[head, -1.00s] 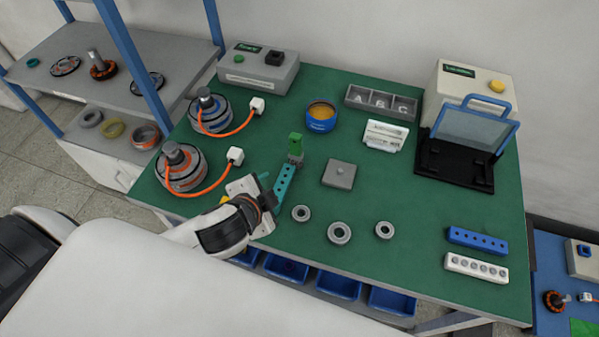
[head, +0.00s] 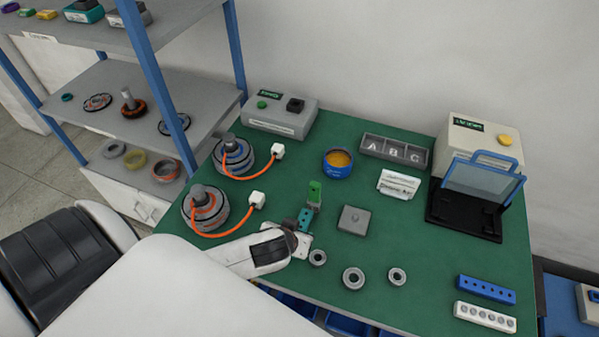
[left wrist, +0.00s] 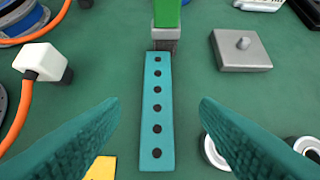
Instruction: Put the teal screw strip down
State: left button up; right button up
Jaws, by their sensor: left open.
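The teal screw strip (left wrist: 157,112), a flat bar with a row of dark holes, lies on the green table top in the left wrist view. Its far end meets a grey block with a green upper part (left wrist: 166,25); whether they touch is unclear. My left gripper (left wrist: 160,128) is open, its teal fingers spread on either side of the strip with clear gaps. In the head view the strip (head: 305,217) is partly hidden by my left gripper (head: 301,230), beside the green-topped block (head: 315,193). My right gripper is not in view.
Ring-shaped bearings (head: 354,278) and a grey square plate with a knob (head: 354,220) lie right of the gripper. A yellow piece (left wrist: 101,168) lies near the left finger. Blue and white strips (head: 486,289) lie at the right.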

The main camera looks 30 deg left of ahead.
pick_arm(q)
jog(key=shift+s+p+x, duration=0.2)
jog(key=shift+p+x, duration=0.3)
jog(key=shift+x, duration=2.2)
jog(key=shift+a, duration=0.1)
jog(key=c, duration=1.2)
jog(key=shift+r, duration=0.1)
notch_tip(320, 180, up, 18)
jog(key=w+d+r+m+h+b, duration=0.1)
jog(key=w+d+r+m+b, duration=0.1)
jog(key=w+d+r, duration=0.3)
jog(key=shift+d+r+m+h+b, duration=0.4)
jog(key=shift+d+r+b, duration=0.15)
jog(key=shift+r+b, duration=0.1)
